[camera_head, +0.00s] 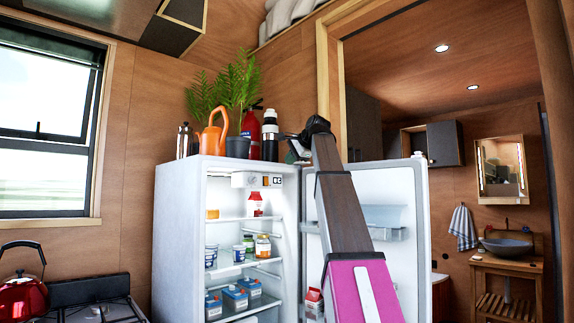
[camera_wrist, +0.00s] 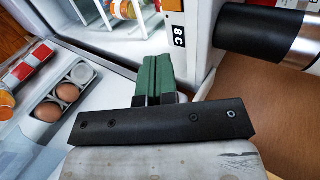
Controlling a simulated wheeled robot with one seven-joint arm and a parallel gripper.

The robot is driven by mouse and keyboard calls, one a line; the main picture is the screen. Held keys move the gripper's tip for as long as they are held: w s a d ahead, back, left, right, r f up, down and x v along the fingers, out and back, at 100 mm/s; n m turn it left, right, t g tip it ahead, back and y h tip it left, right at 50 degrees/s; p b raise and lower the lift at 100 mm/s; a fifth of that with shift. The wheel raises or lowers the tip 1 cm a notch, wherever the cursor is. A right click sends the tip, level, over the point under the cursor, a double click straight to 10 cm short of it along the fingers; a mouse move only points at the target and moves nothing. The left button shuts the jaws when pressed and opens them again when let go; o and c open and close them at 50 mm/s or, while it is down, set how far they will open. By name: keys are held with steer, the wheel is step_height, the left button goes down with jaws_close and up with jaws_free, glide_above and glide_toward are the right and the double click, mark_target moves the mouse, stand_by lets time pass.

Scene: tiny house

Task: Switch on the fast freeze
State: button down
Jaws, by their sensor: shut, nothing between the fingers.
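The white fridge (camera_head: 178,235) stands with its door (camera_head: 408,190) open to the right. A small control panel (camera_head: 265,181) with dark display squares sits at the top inside the fridge. In the wrist view the panel (camera_wrist: 178,32) shows black squares with characters, beyond my fingers and slightly right. I cannot make out which control is the fast freeze. My gripper (camera_head: 297,151) is at the fridge's top right edge, near the door. In the wrist view its green fingers (camera_wrist: 153,72) are shut and empty, apart from the panel.
On the fridge top stand a black-and-white flask (camera_head: 270,136), a fire extinguisher (camera_head: 251,132), an orange watering can (camera_head: 213,136) and a plant. The flask (camera_wrist: 265,32) is close to my gripper's right in the wrist view. Door racks hold eggs (camera_wrist: 48,112); the shelves hold food.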

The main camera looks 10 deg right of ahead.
steer(key=shift+s+f, duration=0.2)
steer(key=shift+f, duration=0.5)
glide_toward(267, 185)
steer(key=x, duration=0.5)
steer(key=shift+x, duration=1)
steer(key=shift+r, duration=0.1)
